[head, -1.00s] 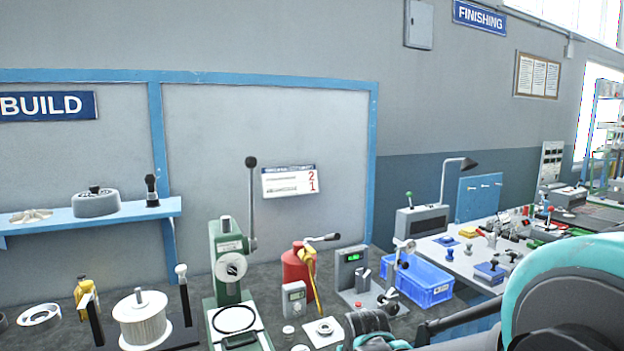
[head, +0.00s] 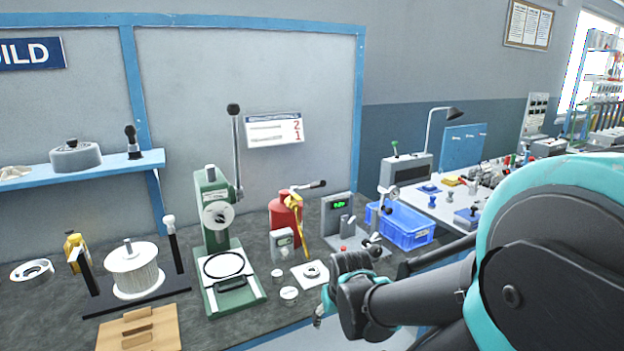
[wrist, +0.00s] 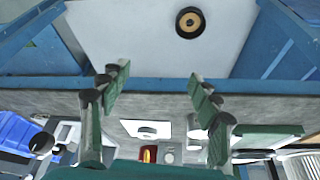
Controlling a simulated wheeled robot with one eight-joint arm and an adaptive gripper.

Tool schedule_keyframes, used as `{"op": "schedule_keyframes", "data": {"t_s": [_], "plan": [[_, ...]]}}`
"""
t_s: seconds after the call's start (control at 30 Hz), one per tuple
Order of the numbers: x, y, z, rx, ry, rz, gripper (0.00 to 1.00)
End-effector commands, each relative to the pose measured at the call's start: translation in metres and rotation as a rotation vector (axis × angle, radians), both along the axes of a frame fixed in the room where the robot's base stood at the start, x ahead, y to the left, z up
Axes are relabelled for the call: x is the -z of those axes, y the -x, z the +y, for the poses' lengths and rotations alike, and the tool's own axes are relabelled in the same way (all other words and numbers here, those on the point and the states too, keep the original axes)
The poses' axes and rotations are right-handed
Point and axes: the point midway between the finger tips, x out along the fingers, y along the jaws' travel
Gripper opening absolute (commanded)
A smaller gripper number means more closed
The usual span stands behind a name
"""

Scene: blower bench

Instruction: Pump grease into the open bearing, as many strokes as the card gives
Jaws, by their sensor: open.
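The red grease pump (head: 284,222), with a yellow hose and a dark lever on top, stands on the bench in the head view. In front of it a bearing ring (head: 312,272) lies on a white square plate. A white card (head: 274,130) on the back panel shows a red 2 above a red 1; its small print is unreadable. My gripper (head: 320,318) is in front of the bench's front edge, partly hidden by its wrist. In the wrist view its green fingers (wrist: 156,80) are apart and empty, with the white plate (wrist: 146,129) and red pump (wrist: 149,154) beyond.
A green press (head: 215,240) stands left of the pump. A wooden block (head: 140,330) lies front left.

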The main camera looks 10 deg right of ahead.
Motion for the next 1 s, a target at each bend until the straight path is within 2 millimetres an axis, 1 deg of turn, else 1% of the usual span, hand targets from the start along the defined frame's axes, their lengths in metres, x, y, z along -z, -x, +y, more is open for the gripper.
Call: {"op": "schedule_keyframes", "data": {"t_s": [0.47, 0.9, 0.97, 1.0], "plan": [[0.0, 0.0, 0.0, 0.0, 0.0, 0.0, 0.63], [0.0, 0.0, 0.0, 0.0, 0.0, 0.0, 0.08], [0.0, 0.0, 0.0, 0.0, 0.0, 0.0, 0.01], [0.0, 0.0, 0.0, 0.0, 0.0, 0.0, 0.0]]}}
